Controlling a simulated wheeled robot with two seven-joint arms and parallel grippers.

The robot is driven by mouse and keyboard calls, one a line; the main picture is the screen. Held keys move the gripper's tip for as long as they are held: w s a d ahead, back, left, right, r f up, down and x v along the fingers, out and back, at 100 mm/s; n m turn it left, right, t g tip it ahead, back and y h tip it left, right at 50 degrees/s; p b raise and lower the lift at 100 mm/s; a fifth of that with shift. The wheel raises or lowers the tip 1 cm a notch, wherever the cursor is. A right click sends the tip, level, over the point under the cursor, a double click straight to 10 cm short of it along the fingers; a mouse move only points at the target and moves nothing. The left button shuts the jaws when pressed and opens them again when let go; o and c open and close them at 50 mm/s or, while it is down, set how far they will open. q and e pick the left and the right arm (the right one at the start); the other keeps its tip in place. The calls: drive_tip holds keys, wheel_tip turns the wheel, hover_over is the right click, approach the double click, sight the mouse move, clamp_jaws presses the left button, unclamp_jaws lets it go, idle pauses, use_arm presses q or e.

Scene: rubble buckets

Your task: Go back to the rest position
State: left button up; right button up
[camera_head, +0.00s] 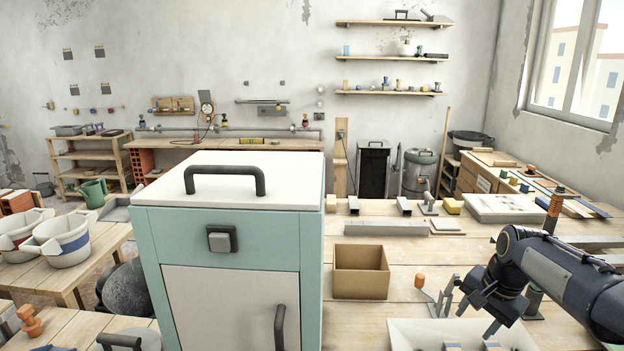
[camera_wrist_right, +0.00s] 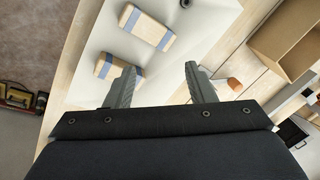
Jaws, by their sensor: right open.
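My right gripper (camera_head: 475,308) is at the right of the head view, above the work table near a white tray (camera_head: 408,335). Its two fingers also show in the right wrist view (camera_wrist_right: 160,88), spread apart with nothing between them. In the wrist view the white tray (camera_wrist_right: 85,75) lies beyond the fingers and holds wooden blocks (camera_wrist_right: 147,27) with blue bands, one of them (camera_wrist_right: 118,68) close to the left finger. My left gripper is not in either view.
A teal and white cabinet (camera_head: 230,240) stands in front at centre left. An open cardboard box (camera_head: 361,270) and an orange-handled tool (camera_head: 420,283) are on the table left of my right gripper. Buckets (camera_head: 66,240) stand on the left table.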

drive_tip(key=s+a+r+n+t+y, duration=0.1)
drive_tip(key=s+a+n, duration=0.25)
drive_tip(key=s, duration=0.55)
drive_tip(key=s+a+r+n+t+y, duration=0.15)
drive_tip(key=s+a, duration=0.25)
drive_tip(key=s, duration=0.5)
drive_tip(key=s+a+f+n, duration=0.2)
drive_tip(key=s, duration=0.3)
drive_tip(key=s+a+f+n, duration=0.2)
drive_tip(key=s+a, duration=0.1)
drive_tip(key=s, duration=0.2)
drive_tip(key=shift+s+a+f, duration=0.15)
drive_tip(key=shift+a+f, duration=0.1)
